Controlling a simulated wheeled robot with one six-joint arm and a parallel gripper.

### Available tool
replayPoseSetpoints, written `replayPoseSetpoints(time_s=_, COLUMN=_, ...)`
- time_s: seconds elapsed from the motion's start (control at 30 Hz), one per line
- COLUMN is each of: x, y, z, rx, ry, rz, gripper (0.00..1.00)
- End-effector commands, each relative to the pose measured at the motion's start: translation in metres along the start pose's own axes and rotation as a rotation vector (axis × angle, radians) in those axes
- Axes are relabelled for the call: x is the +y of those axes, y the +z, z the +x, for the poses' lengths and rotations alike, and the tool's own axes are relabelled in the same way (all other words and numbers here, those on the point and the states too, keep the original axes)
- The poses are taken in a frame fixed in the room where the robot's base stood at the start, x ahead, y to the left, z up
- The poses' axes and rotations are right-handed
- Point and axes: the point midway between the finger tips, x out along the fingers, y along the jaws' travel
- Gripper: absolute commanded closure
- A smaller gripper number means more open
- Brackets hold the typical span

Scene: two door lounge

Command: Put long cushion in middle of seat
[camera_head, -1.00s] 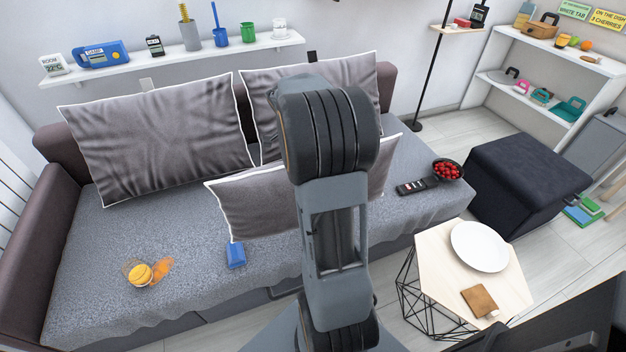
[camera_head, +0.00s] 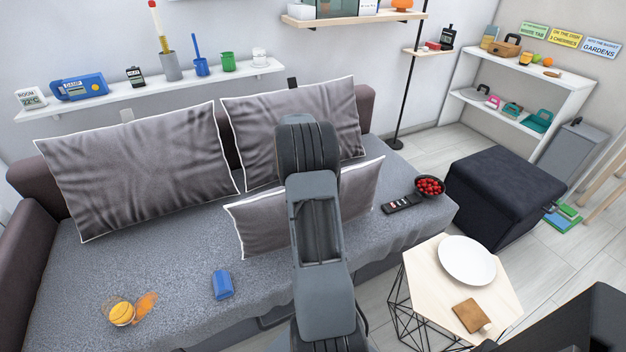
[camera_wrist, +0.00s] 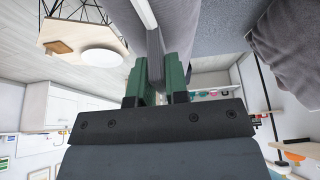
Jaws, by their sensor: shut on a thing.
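The long cushion (camera_head: 261,226), grey with white piping, stands tilted over the front half of the sofa seat (camera_head: 180,262), partly hidden behind my arm. In the wrist view, the two green fingers of my gripper (camera_wrist: 158,78) are shut on the edge of the long cushion (camera_wrist: 154,45). In the head view my gripper is hidden behind my arm. I cannot tell whether the cushion's lower edge touches the seat. Two larger grey cushions, one at the left (camera_head: 140,170) and one at the right (camera_head: 295,120), lean on the backrest.
On the seat are a tipped glass with an orange spill (camera_head: 122,312), a blue cup (camera_head: 222,285), a remote (camera_head: 402,204) and a bowl of red fruit (camera_head: 429,186). A side table (camera_head: 425,262) holds a plate (camera_head: 467,260). A dark ottoman (camera_head: 505,190) stands at the right.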

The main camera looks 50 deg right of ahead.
Motion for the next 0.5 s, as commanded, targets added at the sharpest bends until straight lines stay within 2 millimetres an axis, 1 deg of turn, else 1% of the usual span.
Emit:
replayPoseSetpoints(time_s=0.1, x=-0.004, y=-0.002, z=0.007, rx=0.001, ry=-0.001, rz=0.001, gripper=1.0)
replayPoseSetpoints(time_s=0.3, x=-0.003, y=0.009, z=0.03, rx=0.0, ry=0.001, rz=-0.001, gripper=1.0)
replayPoseSetpoints(time_s=0.5, x=-0.004, y=0.01, z=0.033, rx=0.001, ry=-0.003, rz=0.001, gripper=1.0)
